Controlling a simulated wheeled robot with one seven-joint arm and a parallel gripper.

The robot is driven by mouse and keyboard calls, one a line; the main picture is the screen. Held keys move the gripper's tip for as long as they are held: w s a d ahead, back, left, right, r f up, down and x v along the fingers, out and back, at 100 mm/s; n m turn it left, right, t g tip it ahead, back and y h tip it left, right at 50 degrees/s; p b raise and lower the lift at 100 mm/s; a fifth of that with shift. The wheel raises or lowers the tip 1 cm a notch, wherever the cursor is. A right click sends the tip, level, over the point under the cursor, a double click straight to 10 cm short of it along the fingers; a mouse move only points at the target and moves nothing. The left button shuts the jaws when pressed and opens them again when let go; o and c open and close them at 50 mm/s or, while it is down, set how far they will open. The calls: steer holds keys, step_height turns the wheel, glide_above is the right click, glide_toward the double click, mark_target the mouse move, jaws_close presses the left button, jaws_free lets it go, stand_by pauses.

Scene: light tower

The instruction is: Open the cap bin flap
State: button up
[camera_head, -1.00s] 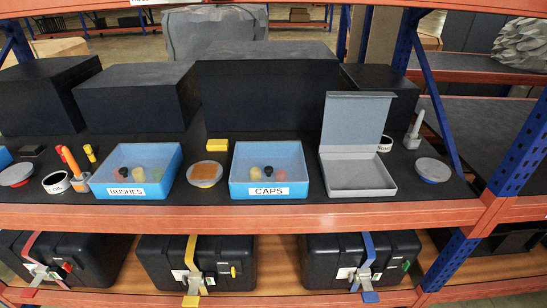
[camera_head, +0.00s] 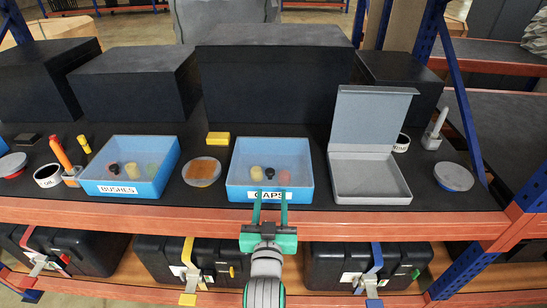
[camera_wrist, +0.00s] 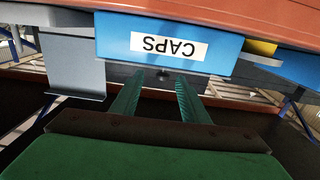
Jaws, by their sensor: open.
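The blue cap bin (camera_head: 235,191) with its white CAPS label stands at the shelf's front edge, and small pale, dark and reddish pieces show inside. I cannot clearly make out its flap or whether it is shut. My gripper (camera_head: 270,197) is open and empty in front of the bin, its green fingers partly covering the label. In the wrist view the bin (camera_wrist: 115,38) appears upside down beyond my fingertips (camera_wrist: 160,77). A small dark knob or hole (camera_wrist: 163,75) shows between them. I cannot tell whether the fingers touch the bin.
A grey box (camera_head: 372,183) with its lid raised stands just right of the bin. A round dish (camera_head: 202,172) and the blue BUSHES bin (camera_head: 165,165) are to the left. A yellow block (camera_head: 218,138) lies behind. The orange shelf beam (camera_head: 380,220) runs below the front edge.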

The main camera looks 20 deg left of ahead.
step_height(320, 180, up, 2)
steer(key=w+a, duration=0.1)
steer(key=w, duration=0.1)
glide_toward(270, 161)
steer(key=w+r, duration=0.1)
steer(key=w+a, duration=0.1)
steer(key=w, duration=0.1)
steer(key=w+r, duration=0.1)
steer(key=w, duration=0.1)
steer(key=shift+w+a+r, duration=0.15)
steer(key=shift+w+r, duration=0.05)
steer(key=shift+r, duration=0.15)
steer(key=shift+w, duration=0.45)
jaws_close()
steer(key=shift+r, duration=0.1)
